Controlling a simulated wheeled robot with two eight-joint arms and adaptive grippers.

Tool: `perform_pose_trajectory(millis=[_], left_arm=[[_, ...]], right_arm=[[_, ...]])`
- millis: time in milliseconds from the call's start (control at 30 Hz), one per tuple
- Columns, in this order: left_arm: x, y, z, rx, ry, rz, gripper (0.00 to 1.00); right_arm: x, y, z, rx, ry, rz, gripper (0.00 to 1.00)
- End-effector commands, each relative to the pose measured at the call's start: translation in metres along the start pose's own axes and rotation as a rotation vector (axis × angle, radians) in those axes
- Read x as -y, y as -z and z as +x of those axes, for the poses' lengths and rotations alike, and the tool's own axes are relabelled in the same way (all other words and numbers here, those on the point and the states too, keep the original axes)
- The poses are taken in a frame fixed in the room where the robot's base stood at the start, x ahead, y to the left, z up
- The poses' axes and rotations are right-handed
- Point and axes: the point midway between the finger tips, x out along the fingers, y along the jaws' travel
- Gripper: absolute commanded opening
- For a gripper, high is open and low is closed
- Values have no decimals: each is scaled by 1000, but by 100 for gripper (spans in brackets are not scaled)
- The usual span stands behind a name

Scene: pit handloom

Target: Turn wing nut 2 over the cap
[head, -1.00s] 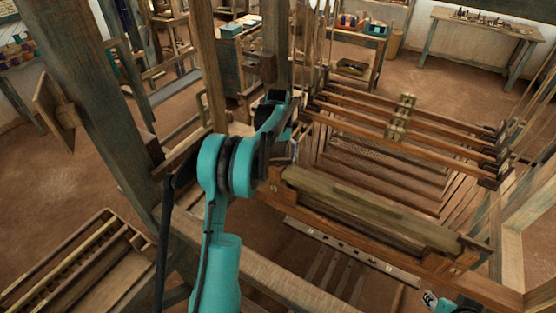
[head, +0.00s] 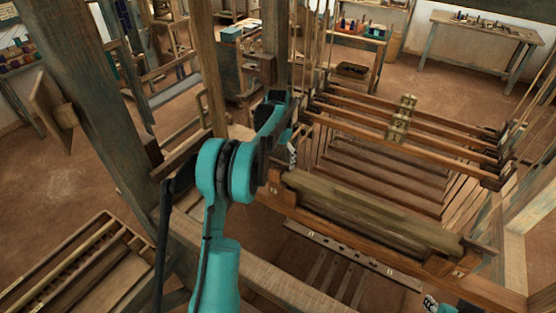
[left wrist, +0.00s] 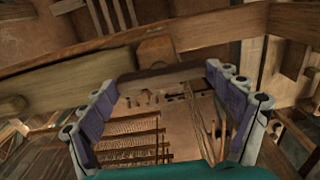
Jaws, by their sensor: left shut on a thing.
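My left gripper (head: 291,152) is at the left end of a long weathered wooden beam (head: 370,208), partly hidden by my own forearm in the head view. In the left wrist view its two purple-padded fingers (left wrist: 168,78) stand wide apart, with a dark wooden bar, seemingly the wing nut (left wrist: 172,74), across between their tips. A rounded wooden block (left wrist: 155,48) lies just beyond it. I cannot read any number on the nut or tell its exact angle to the cap.
Several heddle bars (head: 400,125) hang to the right of my left forearm. An upright post (head: 210,65) and a thick slanted post (head: 85,95) stand close on the left. A slatted wooden tray (head: 75,265) is at the lower left. A bench (head: 480,25) stands far back.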

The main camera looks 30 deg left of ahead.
Motion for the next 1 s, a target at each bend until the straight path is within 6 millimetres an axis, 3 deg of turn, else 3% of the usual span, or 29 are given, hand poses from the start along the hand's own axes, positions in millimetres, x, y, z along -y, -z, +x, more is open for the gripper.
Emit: perform_pose_trajectory(millis=[400,433,467,833,1000], left_arm=[[0,0,0,0,0,9,60],[0,0,0,0,0,9,92],[0,0,0,0,0,9,100],[0,0,-1,0,0,7,100],[0,0,-19,0,0,7,100]], right_arm=[[0,0,0,0,0,0,32],[0,0,0,0,0,0,32],[0,0,0,0,0,0,32],[0,0,0,0,0,0,32],[0,0,0,0,0,0,32]])
